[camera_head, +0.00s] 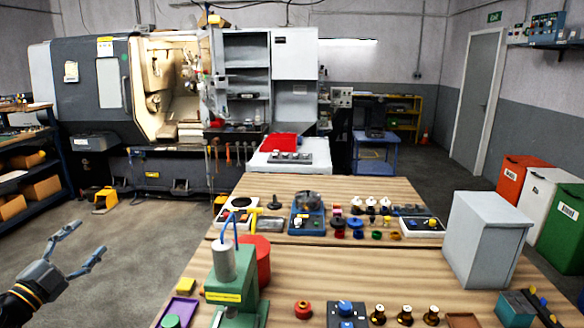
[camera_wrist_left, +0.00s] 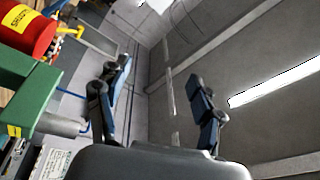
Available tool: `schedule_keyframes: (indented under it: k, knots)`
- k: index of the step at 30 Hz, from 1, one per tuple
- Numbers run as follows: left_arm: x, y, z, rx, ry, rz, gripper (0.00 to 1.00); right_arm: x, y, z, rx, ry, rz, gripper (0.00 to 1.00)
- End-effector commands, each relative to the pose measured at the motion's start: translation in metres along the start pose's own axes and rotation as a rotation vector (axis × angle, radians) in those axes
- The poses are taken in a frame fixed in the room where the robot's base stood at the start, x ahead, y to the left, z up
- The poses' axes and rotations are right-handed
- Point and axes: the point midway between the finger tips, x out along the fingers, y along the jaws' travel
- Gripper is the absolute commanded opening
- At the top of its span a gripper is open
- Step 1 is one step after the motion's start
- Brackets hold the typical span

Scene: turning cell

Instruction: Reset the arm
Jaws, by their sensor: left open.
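My left gripper (camera_head: 80,247) is at the lower left of the head view, in the air over the grey floor and left of the wooden table (camera_head: 205,261). Its two fingers are spread apart with nothing between them. In the left wrist view the open fingers (camera_wrist_left: 160,105) point toward the wall and a bright strip light. My right gripper is in neither view.
A green device (camera_head: 233,285) and a red container (camera_head: 258,262) stand at the table's left edge, close to my left gripper. Small parts and a grey cabinet (camera_head: 486,240) are further right. A lathe (camera_head: 95,85) stands behind. The floor (camera_head: 130,225) around the gripper is clear.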

Motion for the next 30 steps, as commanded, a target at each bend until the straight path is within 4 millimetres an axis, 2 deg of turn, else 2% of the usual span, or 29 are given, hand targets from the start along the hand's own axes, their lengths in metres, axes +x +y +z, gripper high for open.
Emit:
schedule_keyframes:
  k: [1,3,8,9,14,17,20,25,30]
  knots:
    - [-0.001,-0.009,0.019,-0.035,-0.088,-0.047,0.67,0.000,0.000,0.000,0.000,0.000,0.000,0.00]
    - [-0.006,-0.017,0.046,-0.082,-0.212,-0.090,0.67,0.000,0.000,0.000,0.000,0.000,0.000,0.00]
    - [-0.025,-0.010,0.101,-0.193,-0.478,-0.097,0.67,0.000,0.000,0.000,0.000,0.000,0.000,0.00]
    - [-0.032,0.005,0.113,-0.219,-0.525,-0.078,0.67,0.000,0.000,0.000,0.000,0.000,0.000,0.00]
    - [-0.059,0.081,0.145,-0.291,-0.615,-0.008,0.67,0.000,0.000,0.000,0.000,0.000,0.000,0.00]
    - [-0.082,0.133,0.162,-0.341,-0.680,0.041,0.67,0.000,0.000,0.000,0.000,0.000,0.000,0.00]
    - [-0.113,0.194,0.177,-0.396,-0.755,0.101,0.67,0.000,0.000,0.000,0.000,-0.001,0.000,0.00]
    - [-0.180,0.305,0.187,-0.490,-0.892,0.218,0.67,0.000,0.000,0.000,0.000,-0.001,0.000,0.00]
    - [-0.258,0.410,0.175,-0.576,-1.026,0.342,0.67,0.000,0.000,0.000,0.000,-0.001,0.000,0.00]
